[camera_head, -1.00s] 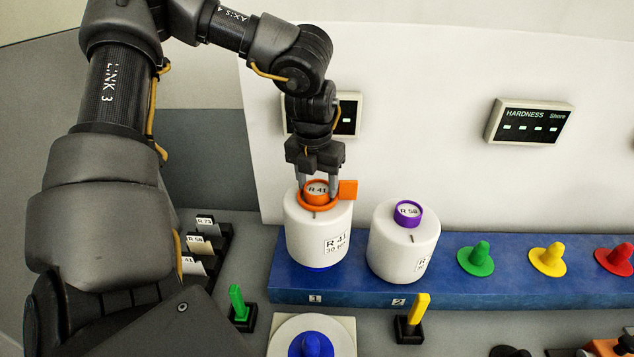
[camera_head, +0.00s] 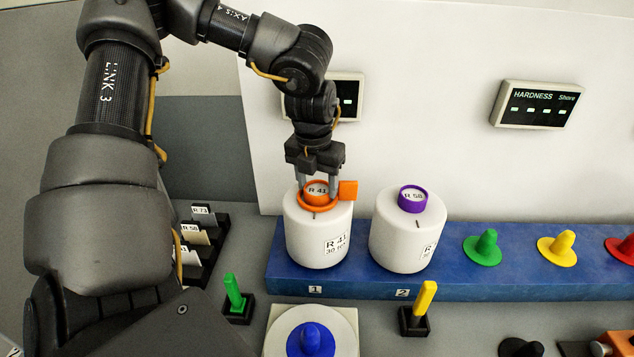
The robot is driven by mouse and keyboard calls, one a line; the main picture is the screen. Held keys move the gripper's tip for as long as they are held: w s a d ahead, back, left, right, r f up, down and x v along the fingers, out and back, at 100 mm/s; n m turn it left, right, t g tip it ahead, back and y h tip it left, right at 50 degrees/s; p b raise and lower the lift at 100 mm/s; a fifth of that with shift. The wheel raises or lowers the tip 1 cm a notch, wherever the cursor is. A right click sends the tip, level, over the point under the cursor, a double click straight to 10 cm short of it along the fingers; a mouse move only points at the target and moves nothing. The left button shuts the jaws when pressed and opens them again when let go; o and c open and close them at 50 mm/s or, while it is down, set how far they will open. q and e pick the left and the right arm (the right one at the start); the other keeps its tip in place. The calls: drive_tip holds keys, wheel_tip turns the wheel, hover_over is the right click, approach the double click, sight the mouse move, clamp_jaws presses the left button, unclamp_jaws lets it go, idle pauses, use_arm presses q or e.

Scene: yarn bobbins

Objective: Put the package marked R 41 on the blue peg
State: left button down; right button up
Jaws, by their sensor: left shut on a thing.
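The package marked R 41 (camera_head: 318,240) is a white bobbin with an orange cap and an orange tab. It stands upright at place 1 on the blue rack. My left gripper (camera_head: 318,192) is above it, pointing down, with its fingers shut on the orange cap. The blue peg (camera_head: 310,340) stands on a round white plate in front of the rack, at the bottom of the view, and is bare. My right gripper is not in view.
A white bobbin marked R 58 (camera_head: 408,235) with a purple cap stands close to the right at place 2. Green (camera_head: 486,247), yellow (camera_head: 558,249) and red pegs on the rack are empty. Upright green (camera_head: 235,295) and yellow (camera_head: 423,300) sticks flank the plate. A hardness display (camera_head: 538,105) hangs behind.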

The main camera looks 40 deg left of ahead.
use_arm(q)
drive_tip(key=shift+f+b, duration=0.2)
drive_tip(key=shift+b, duration=0.15)
idle(0.5)
drive_tip(key=shift+c, duration=2.1)
unclamp_jaws()
drive_tip(key=shift+s, duration=0.1)
wheel_tip(320, 180, up, 11)
drive_tip(key=s+b, duration=0.1)
drive_tip(key=b, duration=0.1)
drive_tip(key=shift+d, duration=0.25)
drive_tip(key=shift+f, duration=0.1)
